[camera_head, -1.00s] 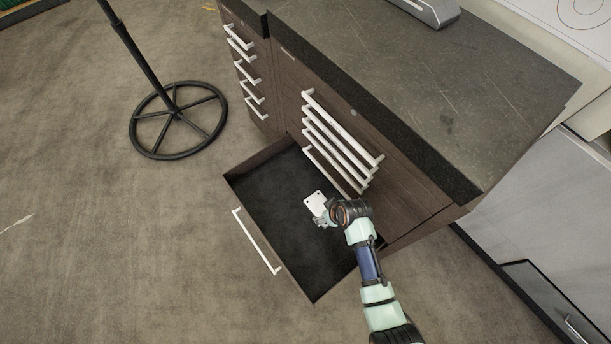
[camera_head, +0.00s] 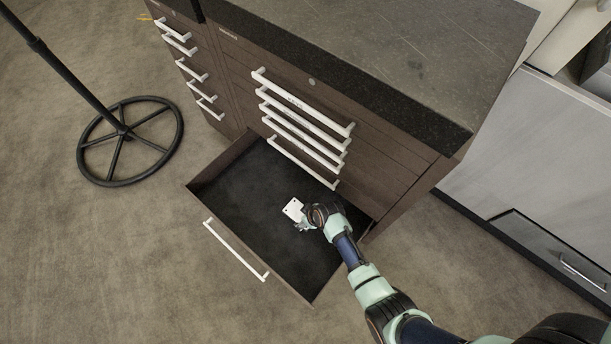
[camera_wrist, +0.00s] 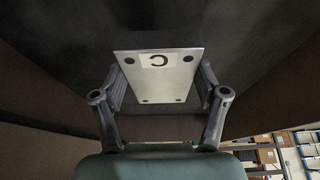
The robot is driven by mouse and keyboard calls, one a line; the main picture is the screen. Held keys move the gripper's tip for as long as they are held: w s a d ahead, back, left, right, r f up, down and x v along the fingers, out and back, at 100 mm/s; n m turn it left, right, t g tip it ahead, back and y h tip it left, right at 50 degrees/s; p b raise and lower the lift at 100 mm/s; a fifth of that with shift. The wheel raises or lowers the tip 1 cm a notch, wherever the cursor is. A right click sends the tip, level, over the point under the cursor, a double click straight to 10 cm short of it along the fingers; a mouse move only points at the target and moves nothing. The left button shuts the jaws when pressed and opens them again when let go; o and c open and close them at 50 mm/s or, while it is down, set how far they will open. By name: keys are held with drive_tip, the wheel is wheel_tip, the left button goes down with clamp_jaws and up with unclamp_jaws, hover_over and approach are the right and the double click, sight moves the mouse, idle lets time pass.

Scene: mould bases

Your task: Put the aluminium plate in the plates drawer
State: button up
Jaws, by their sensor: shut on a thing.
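The aluminium plate (camera_head: 294,209) is a small pale rectangle with dark holes near its corners. In the wrist view the plate (camera_wrist: 158,88) carries a white label with a dark "C"-like mark. My gripper (camera_head: 303,222) is shut on it, one finger at each side edge, as the wrist view shows (camera_wrist: 159,86). The bottom drawer (camera_head: 240,190) of the brown cabinet is pulled out, with a dark, bare floor. The plate and gripper appear over this open drawer; their height above its floor is hard to tell. Which drawer is the plates drawer is not readable.
Closed drawers with white handles (camera_head: 302,102) rise behind the open drawer, under a dark countertop (camera_head: 390,50). The open drawer's front handle (camera_head: 235,250) faces the floor at lower left. A black stand with a wheel-shaped base (camera_head: 130,140) is at left. Grey cabinets (camera_head: 540,160) stand at right.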

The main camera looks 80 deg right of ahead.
drive_tip(key=shift+f+b, duration=1.25)
drive_tip(key=shift+f, duration=0.9)
drive_tip(key=o, duration=1.6)
drive_tip(key=shift+o, duration=0.2)
drive_tip(key=shift+r, duration=0.15)
drive_tip(key=p+v, duration=0.7)
drive_tip(key=v, duration=0.5)
drive_tip(key=shift+p, duration=0.35)
drive_tip(key=shift+w+r, duration=0.1)
drive_tip(key=shift+w, duration=0.05)
